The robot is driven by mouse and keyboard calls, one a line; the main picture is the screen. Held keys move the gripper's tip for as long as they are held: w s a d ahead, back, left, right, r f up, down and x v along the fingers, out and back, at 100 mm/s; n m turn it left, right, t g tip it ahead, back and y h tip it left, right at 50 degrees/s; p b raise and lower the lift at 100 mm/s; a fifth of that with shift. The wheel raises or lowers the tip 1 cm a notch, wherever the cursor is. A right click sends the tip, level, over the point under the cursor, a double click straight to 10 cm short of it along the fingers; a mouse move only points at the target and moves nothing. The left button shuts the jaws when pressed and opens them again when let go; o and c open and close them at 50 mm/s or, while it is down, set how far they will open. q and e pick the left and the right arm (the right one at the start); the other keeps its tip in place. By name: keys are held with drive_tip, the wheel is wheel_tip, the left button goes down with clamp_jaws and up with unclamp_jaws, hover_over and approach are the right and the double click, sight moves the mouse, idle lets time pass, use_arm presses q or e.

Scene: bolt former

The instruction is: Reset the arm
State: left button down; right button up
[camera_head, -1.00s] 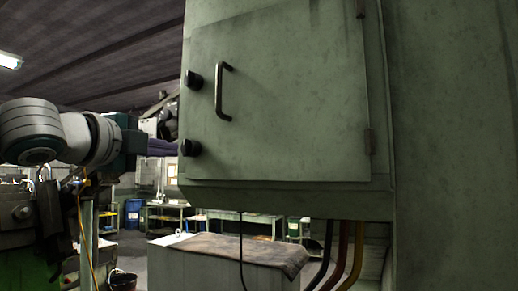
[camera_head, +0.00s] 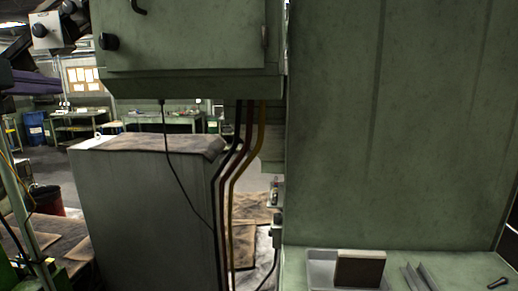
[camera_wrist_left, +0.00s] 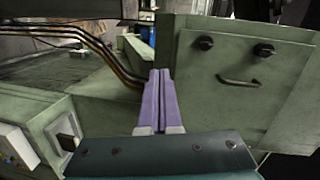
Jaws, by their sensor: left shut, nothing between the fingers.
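My left gripper (camera_head: 45,85) is at the left edge of the head view, its purple fingers beside the lower left of the green cabinet (camera_head: 190,45). In the left wrist view its two purple fingers (camera_wrist_left: 159,100) lie together, shut and empty. They point toward the green bodywork, with the cabinet door (camera_wrist_left: 235,85), its two black knobs and its handle to the right. Whether the fingers touch anything cannot be told. My right gripper is in neither view.
Black, red and yellow cables (camera_head: 236,165) run down below the cabinet. A grey-green box (camera_head: 145,200) with a stained top stands under it. A ledge at lower right holds a tray (camera_head: 322,268) and a dark block (camera_head: 360,268). Open floor and workbenches lie behind.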

use_arm(q)
drive_tip(key=s+d+f+n+g, duration=0.2)
drive_tip(key=s+d+f, duration=0.1)
drive_tip(key=f, duration=0.3)
drive_tip(key=s+d+f+n+g, duration=0.2)
drive_tip(key=d+f, duration=0.2)
drive_tip(key=f, duration=0.3)
drive_tip(key=s+d+f+n+g, duration=0.3)
drive_tip(key=s+f, duration=0.1)
drive_tip(key=s, duration=0.4)
drive_tip(key=s+d+f+n+g, duration=0.3)
drive_tip(key=s+f, duration=0.2)
drive_tip(key=s, duration=0.4)
drive_tip(key=s+d+f+n+g+h, duration=0.1)
drive_tip(key=s+d+f+n+g, duration=0.1)
drive_tip(key=s+f, duration=0.3)
drive_tip(key=s+d+n, duration=0.1)
drive_tip(key=s, duration=0.3)
drive_tip(key=shift+n+g, duration=0.3)
drive_tip(key=shift+g, duration=0.1)
